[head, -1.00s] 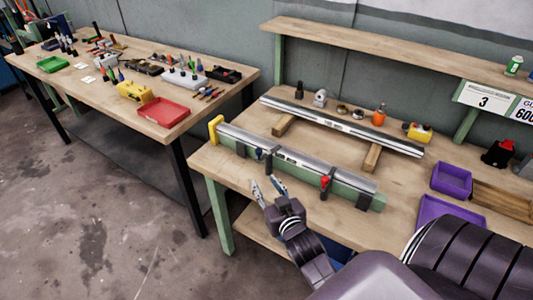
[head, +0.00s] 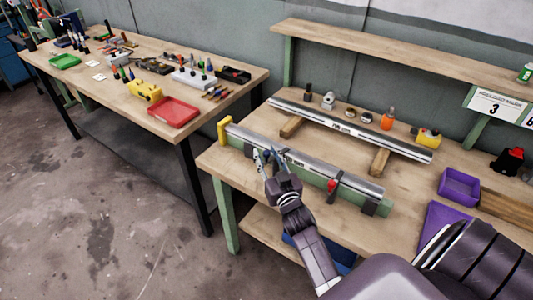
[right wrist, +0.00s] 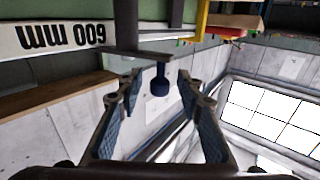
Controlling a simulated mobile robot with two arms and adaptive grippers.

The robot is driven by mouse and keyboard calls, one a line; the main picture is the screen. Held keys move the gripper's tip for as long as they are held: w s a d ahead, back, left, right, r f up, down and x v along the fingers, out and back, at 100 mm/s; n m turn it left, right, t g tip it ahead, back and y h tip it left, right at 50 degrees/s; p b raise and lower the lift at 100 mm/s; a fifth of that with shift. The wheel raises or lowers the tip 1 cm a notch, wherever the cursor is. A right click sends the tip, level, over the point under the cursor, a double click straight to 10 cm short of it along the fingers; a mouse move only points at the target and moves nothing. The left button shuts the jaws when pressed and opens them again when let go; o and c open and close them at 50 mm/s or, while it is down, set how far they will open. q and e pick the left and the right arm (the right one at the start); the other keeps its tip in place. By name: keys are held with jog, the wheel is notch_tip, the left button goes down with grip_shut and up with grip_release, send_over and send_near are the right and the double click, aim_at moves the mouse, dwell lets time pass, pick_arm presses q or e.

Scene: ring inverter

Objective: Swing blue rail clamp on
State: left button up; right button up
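The blue rail clamp's dark blue knob (right wrist: 160,82) stands between the two fingers of my right gripper in the right wrist view, with gaps to both sides. In the head view my right gripper (head: 267,157) is at the front side of the near rail (head: 310,167), left of its middle, and largely covers the blue clamp. The gripper is open. The silver rail lies along a green support (head: 374,208) on the bench. A clamp with a red knob (head: 332,185) is farther right on the same rail. My left gripper is not in view.
A second silver rail (head: 350,129) rests on wooden blocks behind. A yellow end piece (head: 223,130) marks the support's left end. Small items and an orange bottle (head: 387,119) stand at the back. A purple bin (head: 459,186) is at right. Another bench (head: 100,72) stands left.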

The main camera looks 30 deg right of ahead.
jog(key=shift+w+d, duration=0.1)
jog(key=shift+w, duration=0.05)
jog(key=shift+c, duration=0.4)
grip_shut()
